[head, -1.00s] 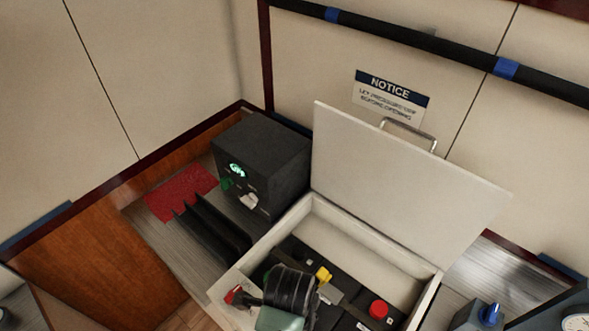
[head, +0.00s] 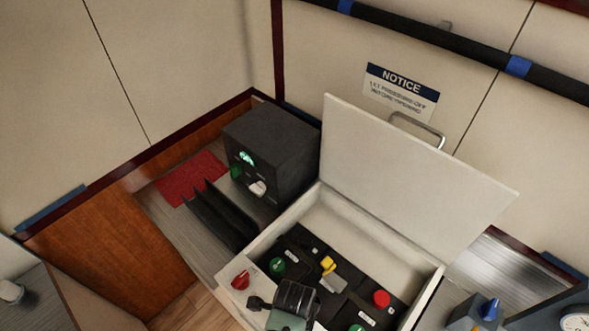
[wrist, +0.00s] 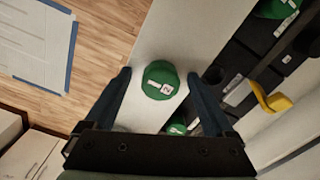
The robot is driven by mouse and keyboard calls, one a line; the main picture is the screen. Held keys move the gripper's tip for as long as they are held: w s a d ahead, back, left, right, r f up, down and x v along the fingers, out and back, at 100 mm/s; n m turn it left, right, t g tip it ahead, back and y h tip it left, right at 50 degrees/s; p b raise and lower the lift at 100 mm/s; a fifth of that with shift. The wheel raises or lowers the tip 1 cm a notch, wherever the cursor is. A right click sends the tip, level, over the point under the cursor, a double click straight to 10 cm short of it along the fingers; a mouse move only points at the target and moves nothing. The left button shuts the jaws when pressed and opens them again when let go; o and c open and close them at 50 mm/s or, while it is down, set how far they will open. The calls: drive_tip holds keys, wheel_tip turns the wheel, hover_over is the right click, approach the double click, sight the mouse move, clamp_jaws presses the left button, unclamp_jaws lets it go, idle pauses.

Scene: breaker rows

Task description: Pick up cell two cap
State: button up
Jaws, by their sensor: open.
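In the wrist view a round green cap (wrist: 160,80) with a white label, seemingly marked 2, sits on the white front ledge of the box. My gripper (wrist: 159,74) is open, with one dark finger to each side of the cap in the picture. I cannot tell the height between fingertips and cap. Another green cap (wrist: 176,128) shows partly behind the gripper body. In the head view my arm's end covers the lower part of the box, and the cap on the ledge is hidden there.
The open white box (head: 291,214) has its lid (head: 410,165) raised behind. Inside are a green cap (head: 278,266), a yellow handle (head: 327,265) and a red cap (head: 381,299). A red knob (head: 240,280) is on the front ledge. A black unit (head: 270,150) stands left.

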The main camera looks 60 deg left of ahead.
clamp_jaws()
idle(0.3)
drive_tip(key=shift+r, duration=0.1)
